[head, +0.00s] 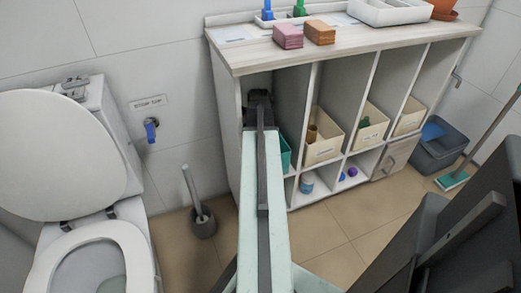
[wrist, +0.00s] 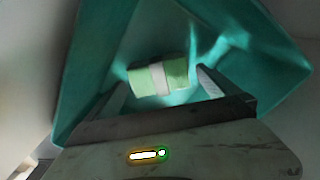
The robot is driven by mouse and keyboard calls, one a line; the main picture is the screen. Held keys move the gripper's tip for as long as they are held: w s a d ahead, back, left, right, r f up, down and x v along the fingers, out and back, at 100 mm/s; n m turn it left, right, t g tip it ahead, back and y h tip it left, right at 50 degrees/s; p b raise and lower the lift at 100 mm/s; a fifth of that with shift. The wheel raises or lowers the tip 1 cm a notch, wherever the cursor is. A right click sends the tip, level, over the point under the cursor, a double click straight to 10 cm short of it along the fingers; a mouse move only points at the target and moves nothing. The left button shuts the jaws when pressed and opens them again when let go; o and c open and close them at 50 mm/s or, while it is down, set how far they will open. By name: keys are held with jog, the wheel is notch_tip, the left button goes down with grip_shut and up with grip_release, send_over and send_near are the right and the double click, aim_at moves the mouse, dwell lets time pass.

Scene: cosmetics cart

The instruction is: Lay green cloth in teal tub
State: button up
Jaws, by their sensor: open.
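The green cloth (wrist: 176,70) is a small folded bundle with a pale band around it. In the wrist view it appears to lie inside the teal tub (wrist: 92,62), towards the tub's bottom. My gripper (wrist: 162,84) is open, with one finger on each side of the cloth and a visible gap to each. Its fingers reach into the tub. In the head view a strip of the teal tub (head: 285,154) shows in the left cubby, beside my arm. My arm hides most of the tub there, and the cloth is not visible.
The tub stands in a cubby of the wooden shelf unit (head: 235,66), with side panels close by. Cream bins (head: 322,150) fill the other upper cubbies. Pink (head: 288,36) and orange (head: 320,32) blocks lie on top. A toilet (head: 75,200) and brush holder (head: 202,222) stand left.

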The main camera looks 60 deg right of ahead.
notch_tip(320, 180, up, 9)
jog(key=p, duration=0.8)
jog(key=shift+p, duration=0.35)
jog(key=shift+f, duration=0.15)
dwell(0.4)
